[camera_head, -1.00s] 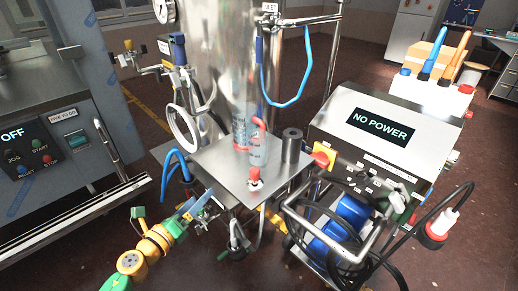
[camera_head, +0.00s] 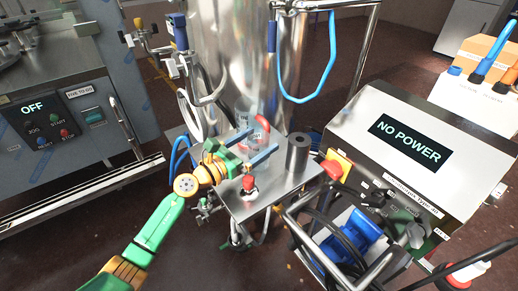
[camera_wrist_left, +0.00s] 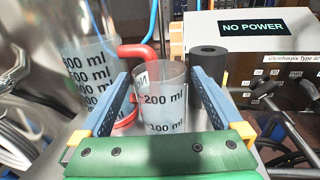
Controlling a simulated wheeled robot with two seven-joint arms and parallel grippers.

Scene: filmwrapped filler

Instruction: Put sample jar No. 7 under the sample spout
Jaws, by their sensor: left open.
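A small clear jar (camera_wrist_left: 163,100) with 100 and 200 ml marks and a partly readable label stands upright between my fingers in the left wrist view. It shows faintly in the head view (camera_head: 259,142), on the steel shelf (camera_head: 238,208). My left gripper (camera_head: 265,139) is open, its blue fingers on either side of the jar. In the wrist view small gaps seem to show beside it, so I cannot tell of any contact. The jar number is not readable. I cannot clearly make out the sample spout. My right gripper is not in view.
A dark cylinder (camera_head: 297,152) stands to the right. The steel tank (camera_head: 235,60) rises behind.

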